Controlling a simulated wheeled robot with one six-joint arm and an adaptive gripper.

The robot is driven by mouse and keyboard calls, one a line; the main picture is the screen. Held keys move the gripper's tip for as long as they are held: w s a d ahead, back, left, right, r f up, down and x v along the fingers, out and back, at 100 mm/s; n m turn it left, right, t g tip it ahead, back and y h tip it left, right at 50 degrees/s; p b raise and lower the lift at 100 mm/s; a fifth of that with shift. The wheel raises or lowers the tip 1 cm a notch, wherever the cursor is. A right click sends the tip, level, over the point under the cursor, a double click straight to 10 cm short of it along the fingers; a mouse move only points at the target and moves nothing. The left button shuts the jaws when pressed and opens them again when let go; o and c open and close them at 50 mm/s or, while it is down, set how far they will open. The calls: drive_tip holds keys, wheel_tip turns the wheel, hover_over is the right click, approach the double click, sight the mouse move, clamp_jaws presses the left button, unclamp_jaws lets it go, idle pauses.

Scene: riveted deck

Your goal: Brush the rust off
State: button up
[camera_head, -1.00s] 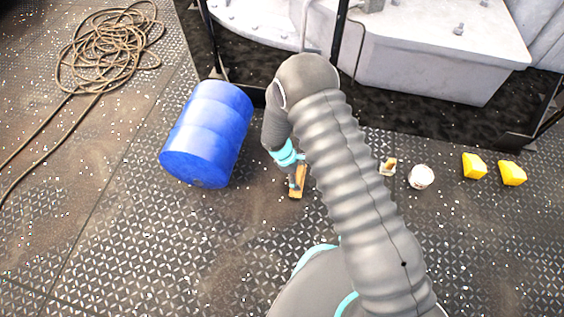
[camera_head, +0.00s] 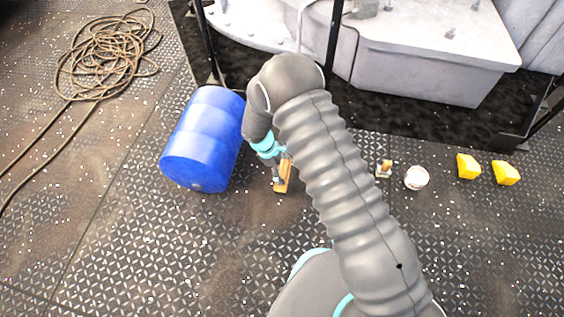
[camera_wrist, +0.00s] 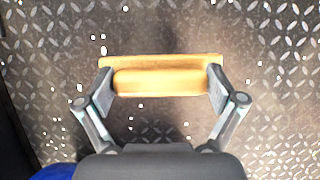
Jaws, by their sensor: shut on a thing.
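My gripper (camera_head: 279,176) is shut on a wooden brush (camera_head: 285,178), just right of the blue drum in the head view. In the wrist view the two fingers of my gripper (camera_wrist: 162,88) press on both ends of the brush's orange-brown block (camera_wrist: 160,80). The bristles are hidden under the block. Brown rust-like staining (camera_wrist: 175,42) shows on the riveted deck around the brush. I cannot tell whether the brush touches the deck.
A blue drum (camera_head: 205,138) lies close left of my gripper. To the right are a small brush-like item (camera_head: 384,169), a white tin (camera_head: 416,178) and yellow blocks (camera_head: 468,167). Grey machinery (camera_head: 430,60) stands behind. A coiled rope (camera_head: 105,55) lies at the upper left.

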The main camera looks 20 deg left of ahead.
drive_tip(key=shift+r+p, duration=0.7)
drive_tip(key=shift+r, duration=0.9)
